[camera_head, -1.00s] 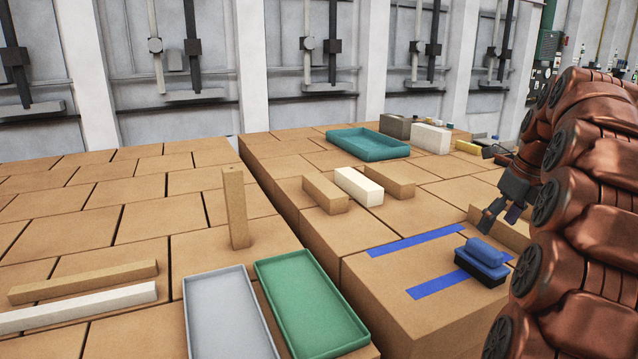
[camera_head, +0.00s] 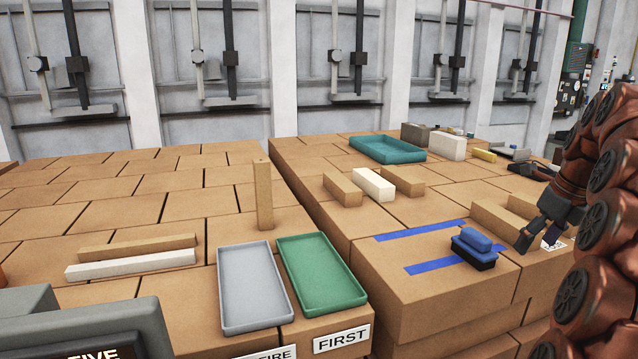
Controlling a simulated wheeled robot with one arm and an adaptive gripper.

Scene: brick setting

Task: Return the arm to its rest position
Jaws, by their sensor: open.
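My gripper (camera_head: 535,236) is at the right, at the end of my copper-coloured arm. Its dark fingers point down and left, apart, with nothing seen between them. It is just right of a blue brush-like block with a dark base (camera_head: 474,248), which sits between two blue tape strips on the boxes. The gripper does not appear to touch the block. My arm hides part of the boxes at the right edge.
A grey tray (camera_head: 224,300) and a green tray (camera_head: 284,262) lie in front. A tan block (camera_head: 264,195) stands upright behind them. Tan and white bars (camera_head: 374,184) lie mid-table, with a teal tray (camera_head: 354,145) farther back. Long bars (camera_head: 130,264) lie at left.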

